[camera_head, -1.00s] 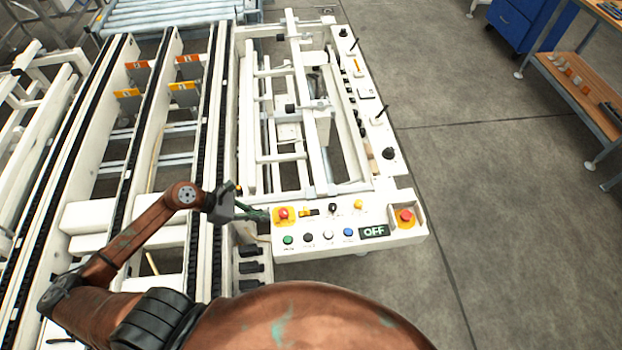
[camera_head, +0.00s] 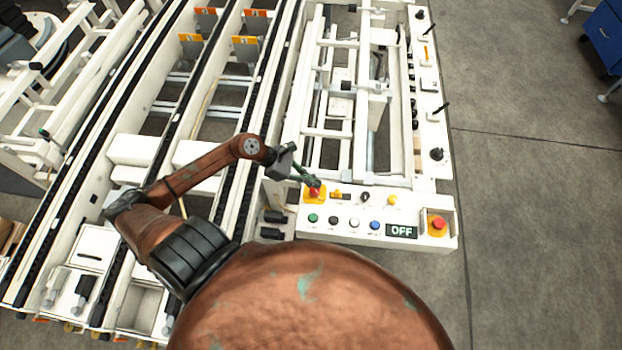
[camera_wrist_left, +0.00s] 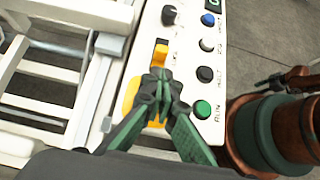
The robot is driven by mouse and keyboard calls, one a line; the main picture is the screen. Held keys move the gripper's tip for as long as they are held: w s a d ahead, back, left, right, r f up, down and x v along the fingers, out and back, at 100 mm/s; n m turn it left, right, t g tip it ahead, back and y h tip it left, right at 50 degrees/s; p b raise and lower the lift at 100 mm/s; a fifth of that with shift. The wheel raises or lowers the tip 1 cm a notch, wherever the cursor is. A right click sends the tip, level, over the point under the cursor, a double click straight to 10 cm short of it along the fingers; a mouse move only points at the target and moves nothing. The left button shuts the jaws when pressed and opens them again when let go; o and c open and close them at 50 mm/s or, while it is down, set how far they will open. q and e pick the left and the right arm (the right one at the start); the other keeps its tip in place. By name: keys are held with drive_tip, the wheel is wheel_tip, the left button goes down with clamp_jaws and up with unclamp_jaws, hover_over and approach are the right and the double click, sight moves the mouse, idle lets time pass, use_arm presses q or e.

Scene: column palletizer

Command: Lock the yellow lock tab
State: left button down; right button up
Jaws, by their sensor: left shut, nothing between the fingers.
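The yellow lock tab (camera_head: 337,194) sits on the white control panel (camera_head: 285,218), just right of a red button (camera_head: 315,194) on a yellow base. In the left wrist view, the tab (camera_wrist_left: 161,53) shows as a small orange-yellow block at one end of a dark slot. My left gripper (camera_head: 312,185) is shut and empty, its green fingertips over the red button, left of the tab. In the left wrist view, the fingertips (camera_wrist_left: 160,87) hide the red button and part of its yellow base. I cannot tell whether they touch anything. My right gripper is not in view.
A black knob (camera_head: 365,197) and a yellow button (camera_head: 392,200) stand right of the tab. Green, black, white and blue buttons line the panel's front beside an OFF display (camera_head: 401,231). Another red button (camera_head: 438,224) is at the right end. White frame bars rise behind.

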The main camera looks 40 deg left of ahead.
sight(339, 191)
use_arm(q)
drive_tip(key=x, duration=0.4)
drive_tip(key=shift+w+d+f, duration=0.4)
drive_tip(key=shift+d+f, duration=0.25)
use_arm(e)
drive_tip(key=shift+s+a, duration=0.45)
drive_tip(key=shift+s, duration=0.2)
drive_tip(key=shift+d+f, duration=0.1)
use_arm(q)
drive_tip(key=w+d, duration=0.1)
drive_tip(key=d, duration=0.2)
drive_tip(key=shift+w, duration=0.4)
drive_tip(key=shift+a, duration=0.1)
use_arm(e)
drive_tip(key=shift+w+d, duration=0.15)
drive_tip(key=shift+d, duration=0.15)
